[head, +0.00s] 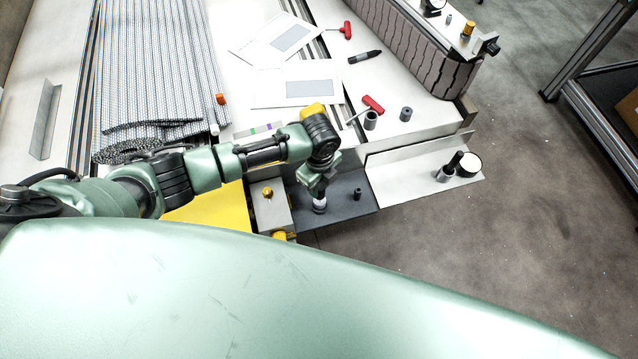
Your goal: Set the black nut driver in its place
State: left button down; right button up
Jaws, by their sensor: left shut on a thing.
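My left gripper (317,188) reaches in from the left and points down over the dark grey plate (340,216) at the frame's front end. It is shut on a small upright thing, which I take to be the black nut driver (319,204). Only a short pale and dark piece of it shows below the fingers. The gripper hides the rest, and I cannot tell if its lower end touches the plate. A small black peg-like piece (357,194) stands on the same plate, to the right of the gripper. My right gripper is not in view.
A pale metal plate (405,182) to the right carries a black-topped cylinder and a round white-faced piece (470,164). Red-handled tools (373,104), dark sockets (406,114), a black marker (365,57) and papers lie behind. A yellow panel (215,208) is at left.

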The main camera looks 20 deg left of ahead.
pick_arm(q)
jog(key=shift+f, duration=0.25)
jog(key=shift+f+b, duration=0.8)
jog(key=shift+f, duration=0.35)
jog(key=shift+f, duration=0.1)
jog(key=c, duration=1)
grip_release()
jog(key=shift+c, duration=0.2)
notch_tip(320, 180, up, 8)
jog(key=shift+f, duration=0.1)
jog(key=shift+s, duration=0.1)
